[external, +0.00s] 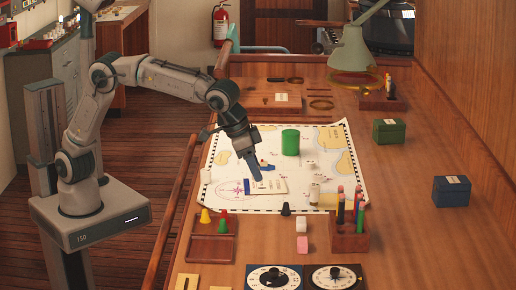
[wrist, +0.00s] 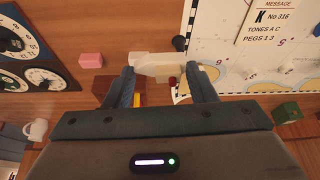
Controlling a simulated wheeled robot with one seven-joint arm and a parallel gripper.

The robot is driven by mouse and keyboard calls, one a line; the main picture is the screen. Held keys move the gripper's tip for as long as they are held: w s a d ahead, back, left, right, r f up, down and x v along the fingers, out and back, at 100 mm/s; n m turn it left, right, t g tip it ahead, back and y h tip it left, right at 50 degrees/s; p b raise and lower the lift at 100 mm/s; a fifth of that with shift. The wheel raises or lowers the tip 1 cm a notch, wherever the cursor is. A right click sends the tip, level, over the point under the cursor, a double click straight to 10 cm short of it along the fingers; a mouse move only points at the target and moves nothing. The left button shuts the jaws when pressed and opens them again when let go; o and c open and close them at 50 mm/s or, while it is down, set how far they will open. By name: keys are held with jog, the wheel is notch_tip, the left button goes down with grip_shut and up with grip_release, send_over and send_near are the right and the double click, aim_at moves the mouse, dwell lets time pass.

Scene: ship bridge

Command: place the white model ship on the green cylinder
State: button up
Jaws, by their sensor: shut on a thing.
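In the wrist view, my gripper (wrist: 164,78) is shut on a white piece, the white model ship (wrist: 155,62), which spans the gap between the two dark fingers. In the external view, my gripper (external: 256,176) points down over the chart, beside a white card; the held ship is not clear there. The green cylinder (external: 290,142) stands upright on the chart, behind and to the right of my gripper, with nothing on its top. The cylinder is not seen in the wrist view.
The chart (external: 230,150) also holds small pale pieces. A pencil block (external: 349,238), a wooden tray with coloured cones (external: 211,246) and dials (external: 274,278) stand in front. A lamp (external: 354,52) overhangs the back right. Green (external: 389,132) and blue (external: 451,191) boxes sit right.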

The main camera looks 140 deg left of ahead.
jog(key=s+a+r+n+p, duration=0.15)
jog(key=s+a, duration=0.25)
jog(key=a, duration=0.5)
jog(key=s+a+r+p, duration=0.1)
jog(key=s+a+r, duration=0.1)
jog(key=s+a, duration=0.5)
jog(key=n+g+p, duration=0.1)
jog(key=n+p, duration=0.1)
jog(key=p, duration=0.3)
send_over(292, 132)
jog(key=d, duration=0.2)
jog(key=shift+y, duration=0.3)
jog(key=f, duration=0.4)
jog(key=shift+s+a+f, duration=0.15)
jog(key=shift+s+f, duration=0.05)
jog(key=shift+f, duration=0.05)
jog(key=shift+a+f, duration=0.15)
jog(key=shift+f, duration=0.1)
jog(key=shift+f+p, duration=0.7)
jog(key=shift+f, duration=1.15)
jog(key=shift+f, duration=0.2)
jog(key=o, duration=1)
jog(key=shift+c, duration=0.2)
